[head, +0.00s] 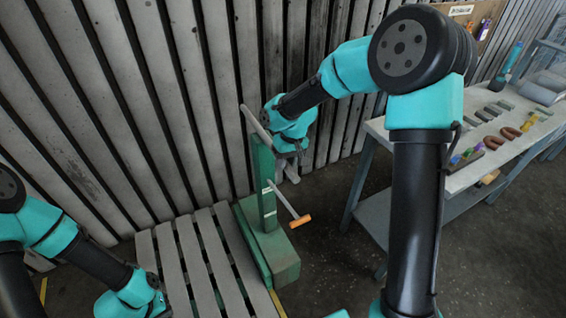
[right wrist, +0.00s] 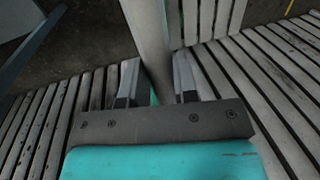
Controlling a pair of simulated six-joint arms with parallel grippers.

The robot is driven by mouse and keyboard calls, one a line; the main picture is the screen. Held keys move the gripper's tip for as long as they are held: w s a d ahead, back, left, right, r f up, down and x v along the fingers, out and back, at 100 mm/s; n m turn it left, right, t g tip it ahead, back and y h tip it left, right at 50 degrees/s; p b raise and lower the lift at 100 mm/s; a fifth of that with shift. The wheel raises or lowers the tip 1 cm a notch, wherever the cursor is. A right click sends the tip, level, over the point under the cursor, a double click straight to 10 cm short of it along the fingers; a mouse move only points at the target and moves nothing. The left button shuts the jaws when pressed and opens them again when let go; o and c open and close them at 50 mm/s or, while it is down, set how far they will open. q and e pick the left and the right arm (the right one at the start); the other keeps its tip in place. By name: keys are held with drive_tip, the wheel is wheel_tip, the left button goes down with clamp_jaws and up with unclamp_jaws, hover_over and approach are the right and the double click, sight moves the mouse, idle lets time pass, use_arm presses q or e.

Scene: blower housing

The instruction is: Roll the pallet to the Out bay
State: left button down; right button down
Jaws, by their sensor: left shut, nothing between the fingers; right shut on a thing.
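A slatted wooden pallet (head: 195,250) lies on the floor at lower middle in the head view. A green pallet jack (head: 270,245) stands at its right side, with an upright green post (head: 263,180), a pale crossbar (head: 252,122) on top and a thin orange-tipped lever (head: 300,221) sticking out. My right gripper (head: 288,170) is at the top of the post, beside the crossbar. In the right wrist view its fingers (right wrist: 158,82) are shut on a pale bar (right wrist: 147,30) of the jack handle. My left wrist reaches the bottom edge of the head view; its fingers are cut off.
A workbench (head: 470,165) with several small parts and tools stands at the right. A corrugated wall (head: 130,110) runs behind the pallet. Yellow floor markings (head: 277,302) show beside the pallet. Dark floor (head: 335,240) between the jack and the bench is clear.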

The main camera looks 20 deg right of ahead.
drive_tip(key=c, duration=0.9)
unclamp_jaws()
drive_tip(key=shift+r, duration=0.1)
drive_tip(key=d+r, duration=0.3)
drive_tip(key=r, duration=1.4)
drive_tip(key=shift+w+d, duration=0.15)
drive_tip(key=shift+w, duration=0.05)
drive_tip(key=shift+f, duration=0.1)
